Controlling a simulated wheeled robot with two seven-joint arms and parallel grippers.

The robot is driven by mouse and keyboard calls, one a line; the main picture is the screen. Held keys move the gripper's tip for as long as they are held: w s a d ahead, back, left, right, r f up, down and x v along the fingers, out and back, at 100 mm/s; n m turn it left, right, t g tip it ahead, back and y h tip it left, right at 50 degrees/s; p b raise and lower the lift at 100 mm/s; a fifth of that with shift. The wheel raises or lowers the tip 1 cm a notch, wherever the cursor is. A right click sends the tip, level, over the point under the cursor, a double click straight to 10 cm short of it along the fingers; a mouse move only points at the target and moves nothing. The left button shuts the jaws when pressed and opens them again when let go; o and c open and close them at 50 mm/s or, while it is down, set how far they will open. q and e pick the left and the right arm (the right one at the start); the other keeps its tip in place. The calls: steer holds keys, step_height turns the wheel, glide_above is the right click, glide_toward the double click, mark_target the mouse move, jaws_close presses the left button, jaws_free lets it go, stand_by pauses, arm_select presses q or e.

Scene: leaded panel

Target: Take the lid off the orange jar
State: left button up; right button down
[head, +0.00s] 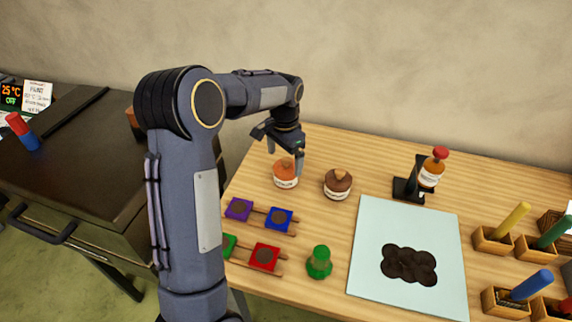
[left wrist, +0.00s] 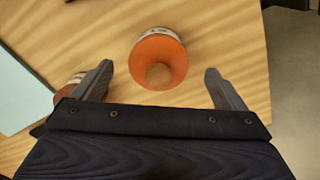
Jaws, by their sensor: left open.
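The orange jar (head: 285,180) stands upright on the wooden table, near its back left edge. It has an orange lid with a round knob and a pale label band. In the left wrist view the orange jar (left wrist: 158,58) shows from above, its lid on and its knob towards me. My left gripper (head: 286,163) is open and just above the jar. In the left wrist view its two fingers (left wrist: 160,85) are spread wide, one on each side of the lid's knob, apart from it. My right gripper is not in view.
A brown jar (head: 338,184) stands close to the right of the orange jar. Colored blocks on a wooden rack (head: 262,235) and a green piece (head: 319,262) are in front.

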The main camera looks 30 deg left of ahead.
arm_select(q)
step_height(320, 180, down, 2)
steer(key=c, duration=1)
steer(key=shift+c, duration=0.2)
steer(key=shift+r, duration=0.15)
